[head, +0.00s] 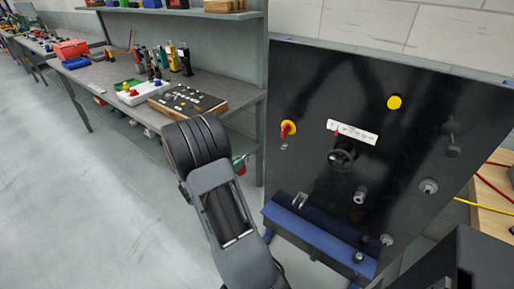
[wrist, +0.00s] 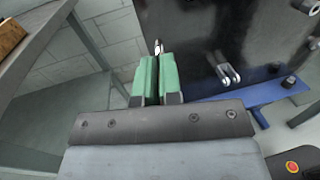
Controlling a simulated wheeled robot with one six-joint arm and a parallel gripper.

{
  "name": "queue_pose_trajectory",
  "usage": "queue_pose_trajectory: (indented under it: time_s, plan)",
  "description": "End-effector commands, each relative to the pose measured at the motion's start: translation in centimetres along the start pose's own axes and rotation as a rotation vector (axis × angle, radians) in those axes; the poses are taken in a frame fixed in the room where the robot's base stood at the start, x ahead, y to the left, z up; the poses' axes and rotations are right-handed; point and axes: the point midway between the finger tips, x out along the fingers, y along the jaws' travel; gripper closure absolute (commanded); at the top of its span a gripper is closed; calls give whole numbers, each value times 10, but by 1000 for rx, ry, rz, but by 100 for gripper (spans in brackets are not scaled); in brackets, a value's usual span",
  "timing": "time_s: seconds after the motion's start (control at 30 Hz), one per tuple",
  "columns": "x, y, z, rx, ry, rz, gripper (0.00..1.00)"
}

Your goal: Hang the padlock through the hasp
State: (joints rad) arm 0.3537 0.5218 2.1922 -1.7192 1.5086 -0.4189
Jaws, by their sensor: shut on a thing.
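My gripper (wrist: 157,80) shows in the wrist view with its green fingers shut on a small metallic piece. This piece, which appears to be the padlock (wrist: 158,47), pokes out past the fingertips; the rest of it is hidden between the fingers. A two-pronged metal fitting, which looks like the hasp (wrist: 226,72), stands out from the black panel to the right of the fingers, apart from the held piece. It also shows in the head view (head: 300,200), low on the panel's left side. In the head view my arm hides most of the gripper.
A workbench (head: 110,75) with tools stands to the left. The floor (head: 80,200) at left is clear.

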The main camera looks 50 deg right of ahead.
Motion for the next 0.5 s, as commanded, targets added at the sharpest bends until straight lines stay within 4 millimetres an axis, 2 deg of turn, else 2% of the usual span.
queue_pose_trajectory:
  time_s: [0.03, 0.2, 0.33, 0.5]
  plan:
    - [12, -12, 15, 0, -2, -79, 100]
    - [34, -42, 29, -1, -2, -266, 100]
    - [40, -53, 33, -1, -3, -336, 100]
    - [42, -56, 33, -1, -4, -358, 100]
